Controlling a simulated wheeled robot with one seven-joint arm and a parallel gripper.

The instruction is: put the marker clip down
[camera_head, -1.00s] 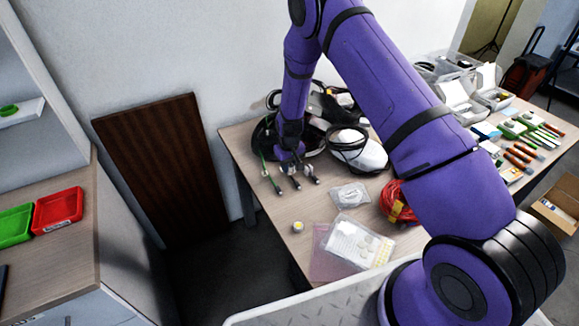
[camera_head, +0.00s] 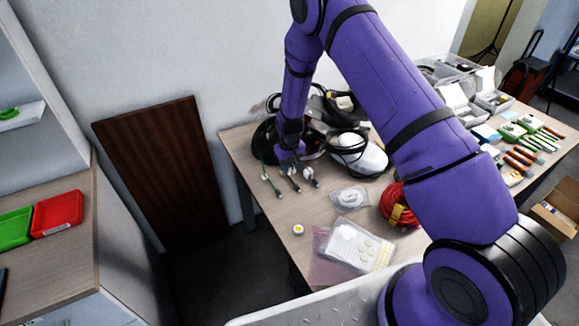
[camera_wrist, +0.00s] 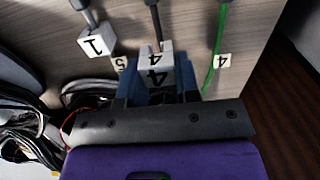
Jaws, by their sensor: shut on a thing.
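My gripper (camera_wrist: 158,88) shows its blue fingers in the wrist view, shut on the marker clip (camera_wrist: 157,73), a small pale block with a 4 on it. A grey cable (camera_wrist: 153,14) runs down to the clip; whether the clip is around it or only against it I cannot tell. To the left a grey cable ends in a white block marked 1 (camera_wrist: 96,42). To the right a green cable (camera_wrist: 218,45) passes a flat tag marked 4 (camera_wrist: 222,61). In the head view my gripper (camera_head: 290,154) is low over the table's left end, and the clip is too small to make out.
The wooden table (camera_head: 262,213) carries black cables and a white device (camera_head: 360,158) beside my gripper. The table's left edge is close.

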